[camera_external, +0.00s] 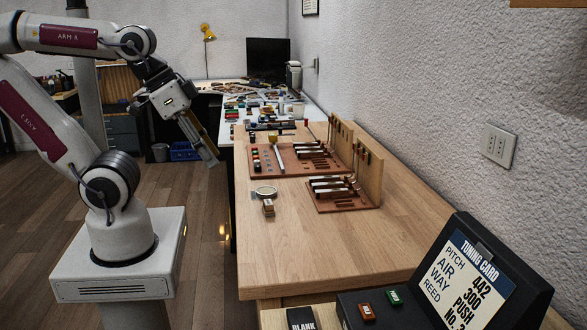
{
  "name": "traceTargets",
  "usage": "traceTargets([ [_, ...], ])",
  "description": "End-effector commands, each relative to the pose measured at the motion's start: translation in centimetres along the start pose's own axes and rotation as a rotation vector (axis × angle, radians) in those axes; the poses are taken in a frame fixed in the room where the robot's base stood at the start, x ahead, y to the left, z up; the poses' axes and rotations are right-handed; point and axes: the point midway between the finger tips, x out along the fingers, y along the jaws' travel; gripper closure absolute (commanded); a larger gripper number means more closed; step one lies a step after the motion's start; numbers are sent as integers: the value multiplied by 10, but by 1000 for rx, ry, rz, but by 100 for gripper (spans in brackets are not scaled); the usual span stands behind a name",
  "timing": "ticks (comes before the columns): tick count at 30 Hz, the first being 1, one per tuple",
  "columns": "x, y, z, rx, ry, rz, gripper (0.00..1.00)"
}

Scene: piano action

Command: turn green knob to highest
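No green knob can be made out for sure. A small green piece (394,297) lies on the black box (382,318) at the bottom right, beside a small red piece (366,312). It is too small to tell whether it turns. My gripper (211,158) hangs in the air left of the wooden bench, far from the green piece, pointing down and to the right. Its long fingers appear close together, but I cannot tell whether they are open or shut, or hold anything.
The wooden bench (310,235) has clear room at its front. A tuning card (465,285) leans on the black box.

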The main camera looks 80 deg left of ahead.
Motion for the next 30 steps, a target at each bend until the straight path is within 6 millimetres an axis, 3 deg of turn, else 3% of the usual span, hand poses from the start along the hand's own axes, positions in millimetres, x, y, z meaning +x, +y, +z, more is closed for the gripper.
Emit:
traceTargets([
  [11,26,-41,3,-161,-126,-73,66],
  [30,67,-146,-31,-476,-263,-146,66],
])
